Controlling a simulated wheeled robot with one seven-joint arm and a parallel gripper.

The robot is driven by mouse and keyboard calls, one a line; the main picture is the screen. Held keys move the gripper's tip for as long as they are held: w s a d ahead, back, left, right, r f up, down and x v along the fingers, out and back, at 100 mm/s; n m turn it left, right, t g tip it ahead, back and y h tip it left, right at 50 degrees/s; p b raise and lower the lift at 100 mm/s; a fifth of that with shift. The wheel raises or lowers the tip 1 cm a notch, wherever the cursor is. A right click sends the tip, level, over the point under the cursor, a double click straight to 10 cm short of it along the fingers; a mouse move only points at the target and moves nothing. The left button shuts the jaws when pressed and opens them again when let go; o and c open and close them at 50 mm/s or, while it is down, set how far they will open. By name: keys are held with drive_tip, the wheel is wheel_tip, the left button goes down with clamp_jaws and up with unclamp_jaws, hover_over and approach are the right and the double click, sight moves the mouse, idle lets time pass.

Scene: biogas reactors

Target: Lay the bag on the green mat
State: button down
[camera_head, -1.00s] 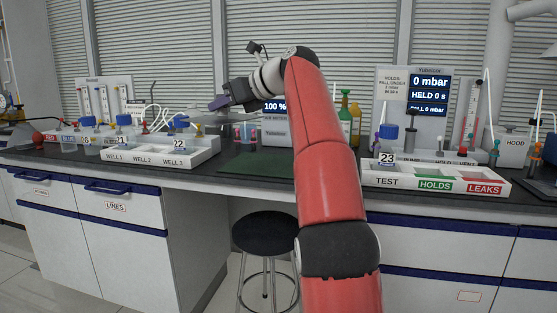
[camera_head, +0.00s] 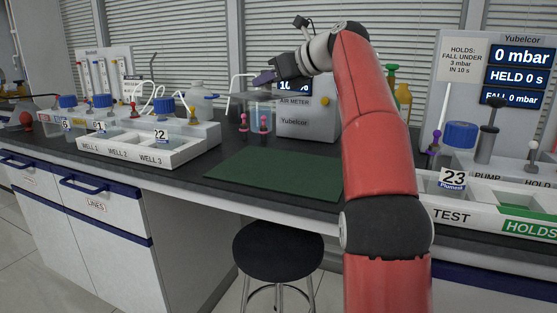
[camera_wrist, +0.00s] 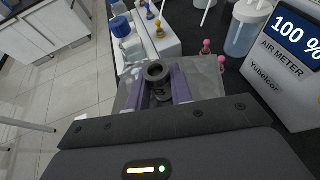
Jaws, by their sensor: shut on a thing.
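My gripper (camera_head: 266,78) is over the back of the bench in the head view, above and behind the green mat (camera_head: 275,176). In the wrist view its purple fingers (camera_wrist: 160,88) are shut on the dark round fitting of the bag (camera_wrist: 207,82). The bag is a flat, grey, see-through sheet spread out beneath the fingers. In the head view the bag (camera_head: 262,97) shows as a thin, roughly level grey sheet, held clear above the bench. The mat lies flat and bare on the dark bench top; my arm covers its right edge.
The air meter (camera_head: 308,122) reading 100 % and pink-topped pieces (camera_head: 265,124) stand behind the mat. A white well tray (camera_head: 148,150) with bottle 22 is at left. The test tray (camera_head: 452,214) with bottle 23 is at right. A black stool (camera_head: 278,250) stands in front.

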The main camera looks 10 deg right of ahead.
sight(269, 165)
wheel_tip(269, 165, down, 18)
drive_tip(key=b, duration=1)
drive_tip(key=shift+s+r, duration=0.1)
drive_tip(key=shift+r, duration=0.05)
drive_tip(key=c, duration=1.2)
unclamp_jaws()
drive_tip(key=shift+c, duration=0.2)
drive_tip(key=p+v, duration=0.2)
drive_tip(key=v, duration=1)
drive_tip(key=shift+a+r, duration=0.1)
drive_tip(key=shift+a, duration=0.05)
